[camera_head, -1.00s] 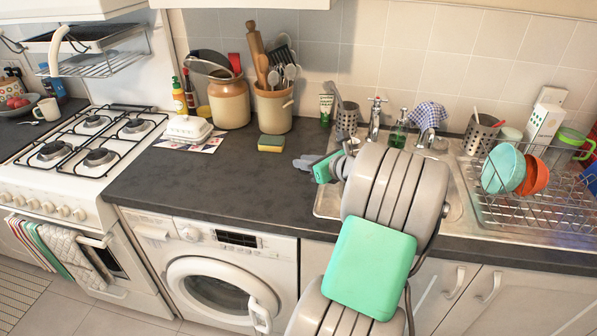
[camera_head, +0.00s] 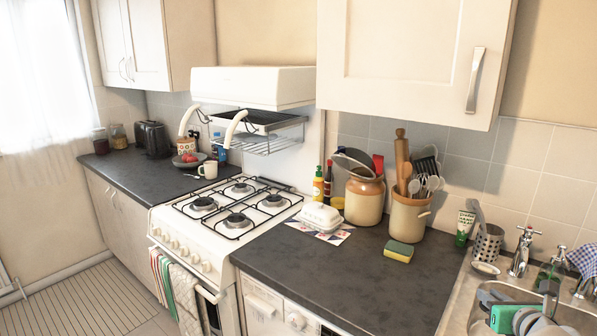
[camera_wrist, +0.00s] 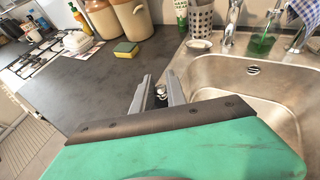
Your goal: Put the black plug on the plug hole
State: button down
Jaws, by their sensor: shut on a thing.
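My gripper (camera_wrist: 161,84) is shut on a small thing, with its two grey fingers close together. Between the fingers is a small silvery and dark piece, seemingly the black plug (camera_wrist: 161,91), mostly hidden by the fingers. In the head view my gripper (camera_head: 487,297) is at the bottom right, over the sink area, and the plug cannot be made out. The steel sink (camera_wrist: 215,85) lies to the right of the fingers in the wrist view. A slotted overflow (camera_wrist: 253,69) shows in its back wall. The plug hole is not visible in either view.
A tap (camera_head: 521,252), a holed steel pot (camera_head: 487,245) and a soap bottle (camera_head: 551,268) stand behind the sink. A yellow-green sponge (camera_head: 398,252) and brown jars (camera_head: 364,200) are on the dark counter (camera_head: 350,285). Its front stretch is clear.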

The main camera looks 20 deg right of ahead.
jog(key=f, duration=0.1)
jog(key=f+m+h, duration=0.1)
jog(key=shift+s+d+f+g, duration=0.1)
jog(key=shift+s+f+g, duration=0.2)
jog(key=shift+s+f, duration=0.05)
jog(key=w+a+f, duration=0.2)
jog(key=shift+a, duration=0.35)
jog(key=w+a+f, duration=0.1)
jog(key=w+a, duration=0.1)
jog(key=a, duration=0.2)
jog(key=w+a+f+n+y, duration=0.1)
jog(key=w+a, duration=0.1)
jog(key=a, duration=0.2)
jog(key=w+a+f+n+t+y, duration=0.1)
jog(key=w+a, duration=0.2)
jog(key=a, duration=0.2)
jog(key=shift+w+a, duration=0.1)
jog(key=w+a+r+n+y, duration=0.1)
jog(key=w+a+n+y, duration=0.2)
jog(key=a, duration=0.9)
jog(key=w+a+r+n+y, duration=0.1)
jog(key=w+a+n+y, duration=0.2)
jog(key=a, duration=1)
jog(key=shift+w+a+n+y, duration=0.25)
jog(key=shift+a+n+y, duration=0.05)
jog(key=shift+y, duration=0.6)
